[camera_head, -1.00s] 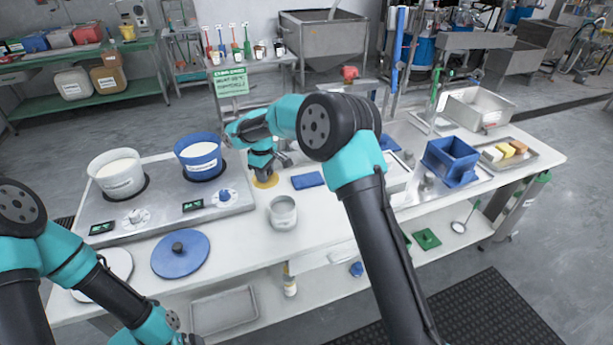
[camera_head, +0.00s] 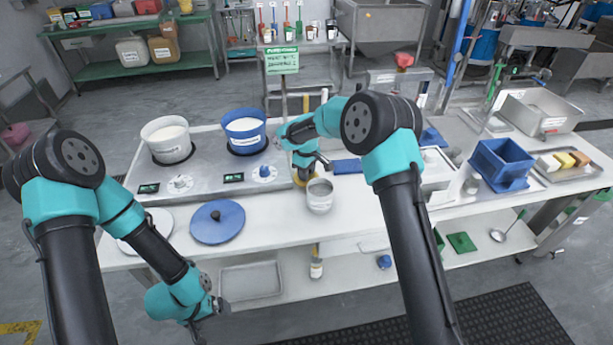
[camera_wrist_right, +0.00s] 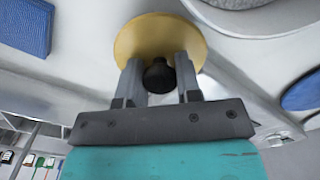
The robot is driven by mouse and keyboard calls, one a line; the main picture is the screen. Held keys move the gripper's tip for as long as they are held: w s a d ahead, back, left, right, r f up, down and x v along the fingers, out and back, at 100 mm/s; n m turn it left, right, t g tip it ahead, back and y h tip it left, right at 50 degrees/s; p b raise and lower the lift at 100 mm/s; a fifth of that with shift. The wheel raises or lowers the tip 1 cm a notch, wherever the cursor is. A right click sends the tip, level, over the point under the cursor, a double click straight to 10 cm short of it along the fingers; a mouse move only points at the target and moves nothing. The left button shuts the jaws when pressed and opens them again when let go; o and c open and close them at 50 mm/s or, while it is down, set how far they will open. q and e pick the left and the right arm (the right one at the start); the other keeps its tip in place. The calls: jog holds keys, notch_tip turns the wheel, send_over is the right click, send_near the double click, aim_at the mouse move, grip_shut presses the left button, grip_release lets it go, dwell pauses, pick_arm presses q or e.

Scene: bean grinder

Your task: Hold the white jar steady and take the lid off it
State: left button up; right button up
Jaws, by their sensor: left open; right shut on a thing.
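The white jar (camera_head: 320,196) stands upright on the white worktable, with its open mouth showing. My right gripper (camera_head: 304,173) is just behind and left of the jar. It is shut on the black knob of a yellow lid (camera_head: 298,180). In the right wrist view the round yellow lid (camera_wrist_right: 128,42) shows, with its knob (camera_wrist_right: 158,76) between the fingers (camera_wrist_right: 160,80). The lid is apart from the jar's mouth. My left gripper (camera_head: 211,321) is open and empty, low in front of the table, away from the jar; its fingers show only partly.
A white pot (camera_head: 167,140) and a blue pot (camera_head: 244,131) stand on the hotplate (camera_head: 205,180). A blue lid (camera_head: 217,222) lies on the table left of the jar.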

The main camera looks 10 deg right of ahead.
jog(key=shift+f, duration=1)
jog(key=o, duration=1)
jog(key=shift+f, duration=0.1)
notch_tip(320, 180, up, 12)
jog(key=shift+r, duration=0.15)
jog(key=shift+d, duration=0.1)
